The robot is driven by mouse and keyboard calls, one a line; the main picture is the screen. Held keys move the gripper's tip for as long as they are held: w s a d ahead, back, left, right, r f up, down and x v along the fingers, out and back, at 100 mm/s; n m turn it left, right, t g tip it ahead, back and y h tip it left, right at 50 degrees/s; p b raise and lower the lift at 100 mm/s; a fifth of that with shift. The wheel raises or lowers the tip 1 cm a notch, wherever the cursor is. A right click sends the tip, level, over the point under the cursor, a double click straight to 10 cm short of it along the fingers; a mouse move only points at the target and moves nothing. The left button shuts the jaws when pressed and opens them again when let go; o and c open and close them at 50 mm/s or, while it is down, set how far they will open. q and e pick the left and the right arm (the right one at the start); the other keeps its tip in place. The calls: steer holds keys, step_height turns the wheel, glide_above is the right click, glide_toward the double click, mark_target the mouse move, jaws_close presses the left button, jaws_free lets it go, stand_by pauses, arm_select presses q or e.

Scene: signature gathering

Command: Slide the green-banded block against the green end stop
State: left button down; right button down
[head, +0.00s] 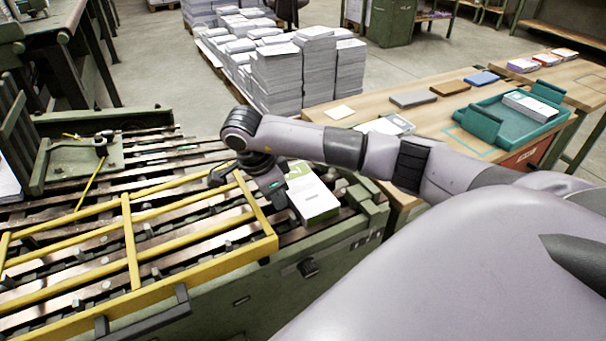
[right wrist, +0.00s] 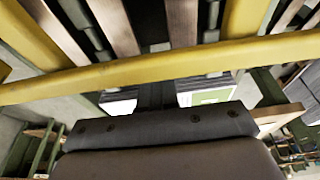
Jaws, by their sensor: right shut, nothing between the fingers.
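The green-banded block (head: 318,204) is a white stack of paper with a green patch on top, lying at the right end of the slatted machine bed. My right gripper (head: 273,191) is shut and empty, at the block's left side; I cannot tell whether it touches. In the right wrist view the block (right wrist: 207,97) shows partly behind the dark gripper body, beyond a yellow bar. Green metal parts (head: 370,206) edge the bed just right of the block; I cannot tell which is the end stop. My left gripper is not in view.
A yellow frame (head: 131,244) lies over the bed, its right bar close to my right gripper; a yellow bar (right wrist: 160,72) crosses the wrist view. Paper stacks (head: 306,75) stand behind. A wooden table (head: 340,90) with a teal tray (head: 472,125) is at the right.

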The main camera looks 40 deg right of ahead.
mark_target(290, 191)
stand_by(0.5)
steer(key=shift+s+d, duration=0.2)
steer(key=shift+d, duration=0.65)
steer(key=shift+s+d, duration=0.2)
steer(key=shift+d, duration=0.65)
steer(key=shift+a, duration=0.15)
steer(key=shift+w+a, duration=0.15)
steer(key=shift+a, duration=0.4)
steer(key=shift+r, duration=0.1)
